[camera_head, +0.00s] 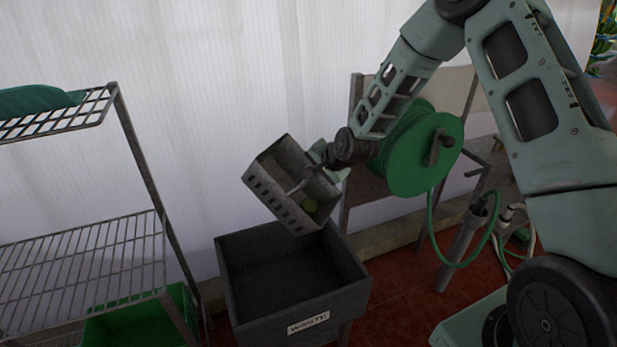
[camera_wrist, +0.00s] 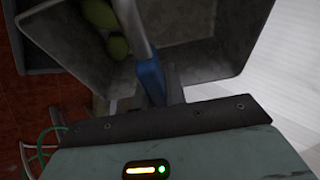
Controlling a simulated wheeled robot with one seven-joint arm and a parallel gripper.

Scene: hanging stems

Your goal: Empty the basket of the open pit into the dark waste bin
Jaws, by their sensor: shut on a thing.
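A grey slotted basket (camera_head: 285,190) hangs tilted above the dark waste bin (camera_head: 300,305), its mouth facing toward the head camera and to the right. My gripper (camera_wrist: 155,85) is shut on the basket's handle, at a blue part. The bin is open at the top and labelled "WASTE". Its visible floor looks bare and dark. The open pit cannot be made out.
A wire shelf rack (camera_head: 85,250) with a green crate (camera_head: 140,318) stands at the left. A green hose reel (camera_head: 410,155) on a stand is behind my arm. Pipes and hose (camera_head: 470,225) stand at the right. A white curtain wall is behind.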

